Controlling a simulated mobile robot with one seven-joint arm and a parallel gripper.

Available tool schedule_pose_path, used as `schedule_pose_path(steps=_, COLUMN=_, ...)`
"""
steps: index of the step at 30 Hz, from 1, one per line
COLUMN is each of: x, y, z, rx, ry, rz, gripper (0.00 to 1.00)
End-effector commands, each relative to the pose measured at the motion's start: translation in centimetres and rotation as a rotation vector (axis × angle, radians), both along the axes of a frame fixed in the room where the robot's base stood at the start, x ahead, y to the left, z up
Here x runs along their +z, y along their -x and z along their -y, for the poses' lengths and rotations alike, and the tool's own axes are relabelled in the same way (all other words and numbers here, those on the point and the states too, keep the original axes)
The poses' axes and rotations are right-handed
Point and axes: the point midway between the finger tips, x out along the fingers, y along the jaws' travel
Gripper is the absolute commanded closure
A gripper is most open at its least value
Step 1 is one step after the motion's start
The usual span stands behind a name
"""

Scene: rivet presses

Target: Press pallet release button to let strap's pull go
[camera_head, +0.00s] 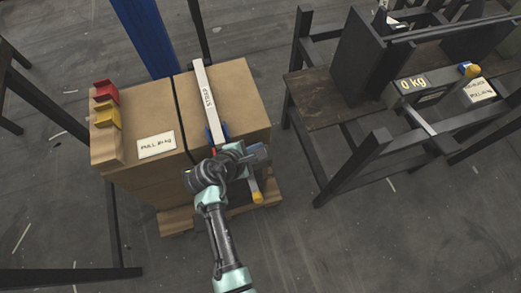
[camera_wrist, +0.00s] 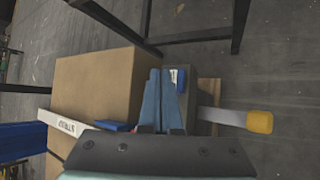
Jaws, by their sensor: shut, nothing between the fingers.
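The pallet load is a large brown carton (camera_head: 225,95) with a pale lettered strap (camera_head: 208,100) over its top. The strap runs to a blue piece and a dark tool at the carton's near edge; the strap (camera_wrist: 62,124) and blue piece (camera_wrist: 115,126) also show in the wrist view. A pale lever with a yellow end (camera_head: 257,197) sticks out there, and it shows in the wrist view (camera_wrist: 258,122). My gripper (camera_wrist: 161,72) is shut and empty, over the dark tool. A bit of red shows beside the fingers. I cannot tell which part is the release button, or whether the fingers touch it.
A label (camera_head: 156,145) and red and yellow holders (camera_head: 106,92) are on the carton's left. A dark metal bench (camera_head: 325,97) stands to the right, with a display (camera_head: 413,84) reading 0 kg. A blue post (camera_head: 148,38) rises behind. Floor in front is clear.

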Motion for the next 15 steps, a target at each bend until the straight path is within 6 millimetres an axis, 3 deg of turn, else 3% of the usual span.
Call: schedule_pose_path(steps=15, x=-0.85, y=-0.01, z=0.0, rx=0.0, ry=0.0, rz=0.0, gripper=1.0)
